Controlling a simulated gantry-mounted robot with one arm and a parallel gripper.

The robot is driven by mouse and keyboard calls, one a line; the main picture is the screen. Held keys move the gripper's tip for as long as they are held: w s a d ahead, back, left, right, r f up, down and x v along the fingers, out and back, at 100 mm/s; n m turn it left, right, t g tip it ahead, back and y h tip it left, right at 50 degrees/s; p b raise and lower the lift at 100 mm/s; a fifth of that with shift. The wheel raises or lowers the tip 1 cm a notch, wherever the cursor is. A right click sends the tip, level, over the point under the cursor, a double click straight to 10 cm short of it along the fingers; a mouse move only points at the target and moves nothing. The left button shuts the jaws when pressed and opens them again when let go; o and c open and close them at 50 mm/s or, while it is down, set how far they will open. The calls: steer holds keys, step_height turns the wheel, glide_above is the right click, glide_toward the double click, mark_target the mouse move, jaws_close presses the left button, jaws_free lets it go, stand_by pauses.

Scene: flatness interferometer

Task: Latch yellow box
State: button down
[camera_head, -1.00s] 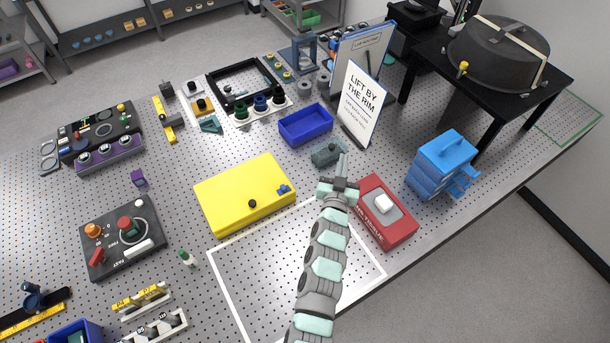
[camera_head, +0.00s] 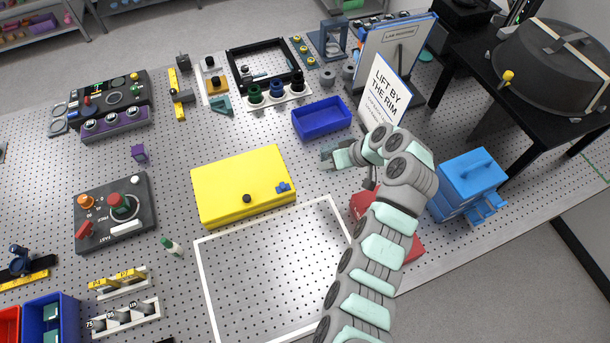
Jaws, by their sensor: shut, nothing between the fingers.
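The yellow box (camera_head: 240,180) lies flat on the perforated table with its lid down. A black knob (camera_head: 247,198) sits near its front edge. A small blue latch piece (camera_head: 283,187) is near its front right corner; I cannot tell whether it is latched. My gripper (camera_head: 370,181) is to the right of the box, apart from it, mostly hidden by my bent wrist. Only a thin dark part of it shows, shut and holding nothing.
A red box (camera_head: 362,203) is partly hidden behind my arm, with a blue drawer unit (camera_head: 470,180) to its right. A blue tray (camera_head: 322,119) and upright sign (camera_head: 385,95) stand behind. The white-outlined area (camera_head: 205,285) in front is clear.

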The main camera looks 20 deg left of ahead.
steer(key=shift+s+d+r+n+g, duration=0.2)
steer(key=shift+s+r+n+g, duration=0.25)
steer(key=shift+s+g, duration=0.25)
steer(key=p, duration=0.3)
glide_toward(286, 185)
step_height(286, 185, down, 4)
steer(key=w, duration=0.2)
steer(key=shift+s+a+f+p, duration=0.1)
steer(key=shift+s+a+p, duration=0.4)
steer(key=shift+a, duration=0.35)
steer(key=shift+s+a+f+p, duration=0.15)
steer(key=shift+s+a+p, duration=0.2)
steer(key=shift+s+a, duration=0.35)
steer(key=shift+w+a, duration=0.1)
